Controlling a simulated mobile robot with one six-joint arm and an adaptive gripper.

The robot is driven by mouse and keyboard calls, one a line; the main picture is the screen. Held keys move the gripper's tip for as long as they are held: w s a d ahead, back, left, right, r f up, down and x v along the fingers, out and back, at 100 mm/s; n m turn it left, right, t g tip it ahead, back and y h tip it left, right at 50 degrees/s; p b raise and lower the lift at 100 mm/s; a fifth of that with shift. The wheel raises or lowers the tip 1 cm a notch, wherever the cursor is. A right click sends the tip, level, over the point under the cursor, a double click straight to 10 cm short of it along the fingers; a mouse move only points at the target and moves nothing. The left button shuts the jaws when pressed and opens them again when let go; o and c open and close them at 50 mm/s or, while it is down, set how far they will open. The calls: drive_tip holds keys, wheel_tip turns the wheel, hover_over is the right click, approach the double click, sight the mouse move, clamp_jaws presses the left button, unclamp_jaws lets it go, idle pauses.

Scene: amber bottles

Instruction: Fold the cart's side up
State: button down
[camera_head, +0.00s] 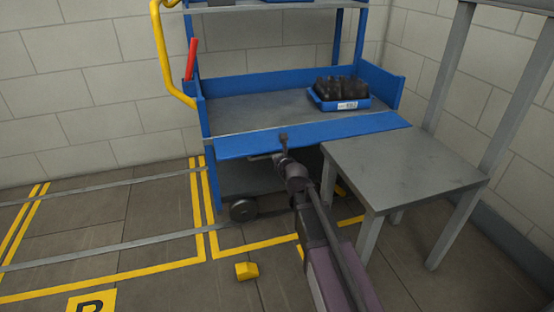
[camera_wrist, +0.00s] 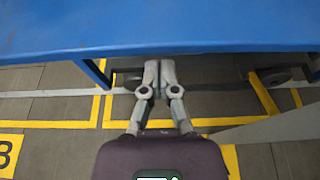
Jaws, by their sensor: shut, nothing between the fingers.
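The blue cart (camera_head: 205,160) stands against the wall, with a grey deck (camera_head: 250,110) and raised blue walls at the back and ends. Its front side panel (camera_head: 340,129) is folded down and reaches outward from the deck edge. My gripper (camera_head: 283,140) is at the panel's outer edge, left of its middle; contact cannot be told. In the wrist view the gripper (camera_wrist: 159,68) is shut and empty, its fingertips at the lower edge of the blue panel (camera_wrist: 160,25).
A blue tray (camera_head: 360,103) of dark bottles (camera_head: 340,88) sits on the deck at right. A grey table (camera_head: 405,160) stands close to the panel's right end. A yellow block (camera_head: 246,271) lies on the floor. A yellow handle (camera_head: 172,60) and red lever (camera_head: 191,58) are at left.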

drive_tip(key=shift+r, duration=0.45)
drive_tip(key=shift+d+r+p, duration=0.1)
drive_tip(key=shift+p, duration=0.25)
